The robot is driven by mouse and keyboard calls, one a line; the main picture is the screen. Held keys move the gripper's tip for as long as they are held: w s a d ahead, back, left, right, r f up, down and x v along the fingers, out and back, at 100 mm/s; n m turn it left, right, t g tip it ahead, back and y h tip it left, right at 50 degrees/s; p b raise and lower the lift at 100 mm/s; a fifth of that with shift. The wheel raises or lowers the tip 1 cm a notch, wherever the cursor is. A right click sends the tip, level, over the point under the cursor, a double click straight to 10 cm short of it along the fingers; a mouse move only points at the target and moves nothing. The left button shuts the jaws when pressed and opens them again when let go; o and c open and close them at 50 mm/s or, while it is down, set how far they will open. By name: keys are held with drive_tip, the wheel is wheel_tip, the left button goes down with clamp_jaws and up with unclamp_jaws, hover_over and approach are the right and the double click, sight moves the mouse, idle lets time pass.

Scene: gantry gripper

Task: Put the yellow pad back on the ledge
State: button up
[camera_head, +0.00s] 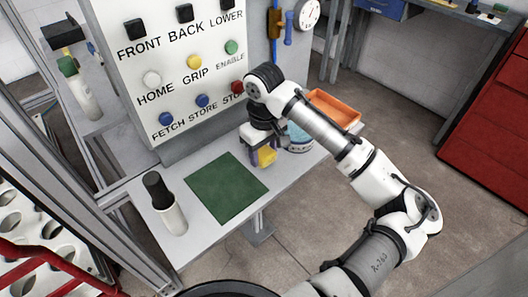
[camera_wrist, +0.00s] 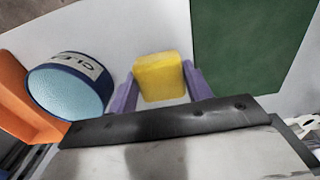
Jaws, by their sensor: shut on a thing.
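The yellow pad (camera_head: 267,157) is a small block between the two purple fingers of my gripper (camera_head: 261,160). My gripper is shut on it, just right of the green mat and over the white worktop (camera_head: 145,235). I cannot tell whether the pad touches the worktop. A narrow grey ledge (camera_head: 200,134) runs along the foot of the button panel, behind the worktop; I cannot tell whether it is the named ledge.
A green mat (camera_head: 226,187) lies left of my gripper. A round blue-topped tub (camera_head: 299,138) and an orange bin (camera_head: 334,108) stand close on the right. A black-capped bottle (camera_head: 166,204) stands at the left front. The button panel (camera_head: 178,60) rises behind.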

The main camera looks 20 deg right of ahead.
sight(264, 152)
drive_tip(key=shift+f, duration=0.5)
drive_tip(key=shift+f, duration=0.1)
drive_tip(key=o, duration=0.9)
drive_tip(key=shift+o, duration=0.2)
wheel_tip(264, 152, up, 12)
drive_tip(key=b, duration=0.1)
